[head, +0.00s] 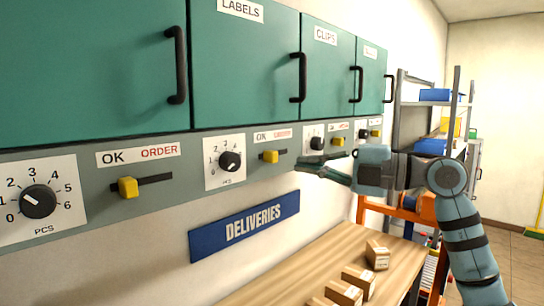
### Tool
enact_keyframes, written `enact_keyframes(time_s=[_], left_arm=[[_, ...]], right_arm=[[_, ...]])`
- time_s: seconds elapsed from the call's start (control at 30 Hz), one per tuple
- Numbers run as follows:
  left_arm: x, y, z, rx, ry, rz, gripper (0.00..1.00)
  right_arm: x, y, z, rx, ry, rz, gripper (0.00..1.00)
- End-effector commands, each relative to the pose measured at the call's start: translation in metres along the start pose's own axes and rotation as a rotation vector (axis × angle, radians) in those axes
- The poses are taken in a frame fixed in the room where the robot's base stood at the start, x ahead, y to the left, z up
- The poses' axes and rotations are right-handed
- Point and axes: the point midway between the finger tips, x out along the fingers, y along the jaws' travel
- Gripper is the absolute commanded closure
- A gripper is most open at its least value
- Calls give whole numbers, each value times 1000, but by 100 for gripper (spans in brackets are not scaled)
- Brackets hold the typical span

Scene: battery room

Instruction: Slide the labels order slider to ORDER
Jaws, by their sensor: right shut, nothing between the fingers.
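The labels order slider is a yellow knob (270,157) in a short dark slot on the grey panel under the LABELS cabinet (245,65). Its plate (272,136) reads OK at left and ORDER in red at right. The knob sits toward the left, OK part of the slot, with bare slot to its right. My right gripper (300,168) is shut and empty. Its fingertips point left, just right of the slot and slightly lower, and appear apart from the knob. My left gripper is not in view.
A labels dial (230,161) sits left of the slider. Another yellow slider (128,187) and dial (38,201) are further left; more continue right. Below are a DELIVERIES sign (245,226) and a wooden table (290,270) with several cardboard boxes. Black cabinet handles (299,78) project above.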

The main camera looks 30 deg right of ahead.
Motion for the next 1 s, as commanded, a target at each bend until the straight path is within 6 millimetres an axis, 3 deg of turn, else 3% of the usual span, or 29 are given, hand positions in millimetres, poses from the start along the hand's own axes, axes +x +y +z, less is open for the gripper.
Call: enact_keyframes(time_s=[0.2,0.43,0.83,1.0], left_arm=[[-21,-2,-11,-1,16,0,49],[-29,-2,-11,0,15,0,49],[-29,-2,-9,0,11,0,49],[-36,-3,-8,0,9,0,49]], right_arm=[[45,6,-2,2,7,4,100],[75,3,-1,1,5,1,100],[80,1,-1,0,3,0,100],[70,3,12,2,1,-2,100]])
